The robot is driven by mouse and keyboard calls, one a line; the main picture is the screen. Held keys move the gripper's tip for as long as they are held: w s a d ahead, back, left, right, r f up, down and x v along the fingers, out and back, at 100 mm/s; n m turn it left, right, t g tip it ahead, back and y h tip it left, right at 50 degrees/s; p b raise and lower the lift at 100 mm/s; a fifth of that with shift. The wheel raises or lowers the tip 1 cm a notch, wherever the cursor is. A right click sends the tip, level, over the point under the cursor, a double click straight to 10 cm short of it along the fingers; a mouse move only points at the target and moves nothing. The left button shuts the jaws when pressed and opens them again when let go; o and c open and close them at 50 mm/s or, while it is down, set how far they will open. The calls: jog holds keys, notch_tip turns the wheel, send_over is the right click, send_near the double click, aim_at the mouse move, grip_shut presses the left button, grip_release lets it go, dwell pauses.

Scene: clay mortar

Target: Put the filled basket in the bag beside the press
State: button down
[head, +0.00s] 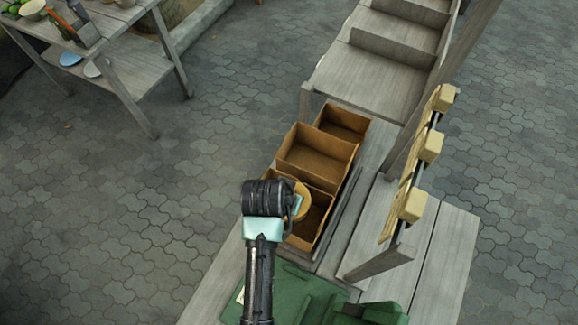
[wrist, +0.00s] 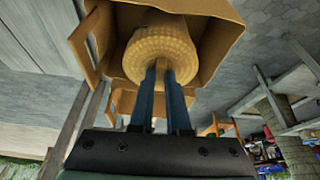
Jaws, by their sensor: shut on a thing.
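My gripper (wrist: 165,68) is shut on a round, tan, woven basket (wrist: 160,48). The basket's contents are not visible in the wrist view. In the head view, the basket (head: 302,203) shows partly behind my wrist, over the nearest open brown bag (head: 318,226). In the wrist view, the brown bag's walls (wrist: 222,48) surround the basket on several sides. I cannot tell how deep the basket sits or whether it touches the bag. I cannot say for sure which thing is the press.
Two more open brown bags, a middle one (head: 317,157) and a far one (head: 343,124), stand in line behind. A wooden rack with pale blocks (head: 429,145) stands close on the right. Green objects (head: 312,294) lie at the front.

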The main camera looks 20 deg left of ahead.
jog(key=shift+f, duration=2.15)
jog(key=shift+f, duration=0.2)
jog(key=c, duration=0.9)
grip_release()
jog(key=v, duration=1.2)
jog(key=shift+s+r, duration=0.1)
jog(key=shift+r, duration=0.1)
